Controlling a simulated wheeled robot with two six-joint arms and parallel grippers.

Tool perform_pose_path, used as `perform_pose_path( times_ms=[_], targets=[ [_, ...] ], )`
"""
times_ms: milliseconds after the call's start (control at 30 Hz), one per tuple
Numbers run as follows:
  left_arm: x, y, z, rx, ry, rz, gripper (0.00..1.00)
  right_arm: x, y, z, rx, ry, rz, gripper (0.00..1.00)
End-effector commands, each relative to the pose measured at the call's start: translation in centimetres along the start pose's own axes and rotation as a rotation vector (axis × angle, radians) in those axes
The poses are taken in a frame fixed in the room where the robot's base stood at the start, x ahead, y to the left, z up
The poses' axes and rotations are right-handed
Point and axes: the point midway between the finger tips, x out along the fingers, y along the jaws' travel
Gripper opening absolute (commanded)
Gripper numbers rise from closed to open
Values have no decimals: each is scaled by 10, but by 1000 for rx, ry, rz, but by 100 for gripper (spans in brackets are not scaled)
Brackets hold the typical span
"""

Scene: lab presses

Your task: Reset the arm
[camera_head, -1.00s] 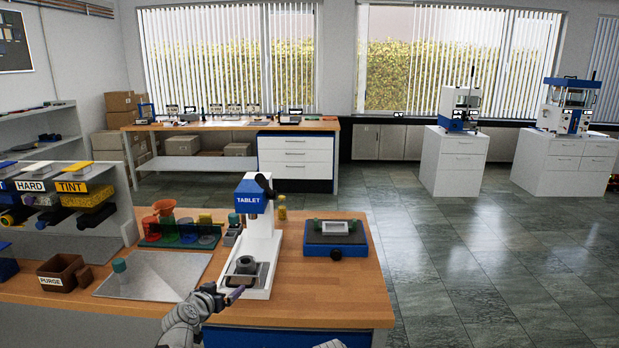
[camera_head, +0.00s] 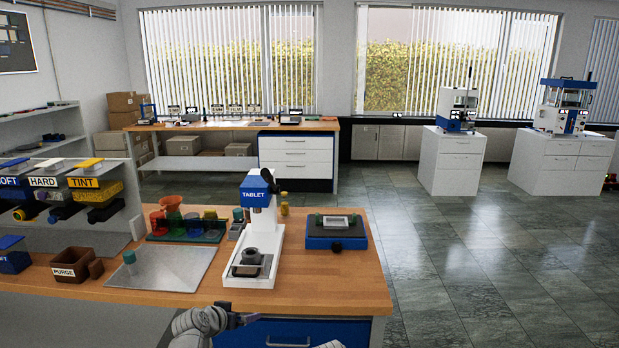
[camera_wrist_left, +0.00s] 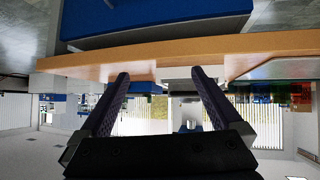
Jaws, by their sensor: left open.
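My left gripper (camera_head: 250,321) is open and empty in front of the bench's front edge, just below the white tablet press. It also shows in the left wrist view (camera_wrist_left: 158,72), with its two dark fingers spread apart and nothing between them. The press (camera_head: 262,240) has a blue head marked TABLET and stands upright on the wooden bench (camera_head: 325,282). A dark round die (camera_head: 250,258) sits on the press base. My right gripper is out of view.
A blue device (camera_head: 335,232) stands right of the press. A grey mat (camera_head: 165,268), a brown PURGE box (camera_head: 76,264) and coloured cups (camera_head: 180,222) are to the left. Labelled bins (camera_head: 85,190) are at far left.

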Motion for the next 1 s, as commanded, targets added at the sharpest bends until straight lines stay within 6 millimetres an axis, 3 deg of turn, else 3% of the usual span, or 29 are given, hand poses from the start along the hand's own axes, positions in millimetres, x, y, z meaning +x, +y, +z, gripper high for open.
perform_pose_path(
  times_ms=[267,367,567,800,1000],
  targets=[
    [-17,44,81,-56,-347,24,100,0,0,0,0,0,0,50],
    [-34,54,117,-91,-508,-13,100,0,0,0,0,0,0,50],
    [-88,62,183,-181,-837,-196,100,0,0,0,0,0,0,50],
    [-108,132,173,-2,-920,-158,100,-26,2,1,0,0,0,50],
    [-124,172,173,117,-965,-138,100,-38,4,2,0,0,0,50]
  ],
)
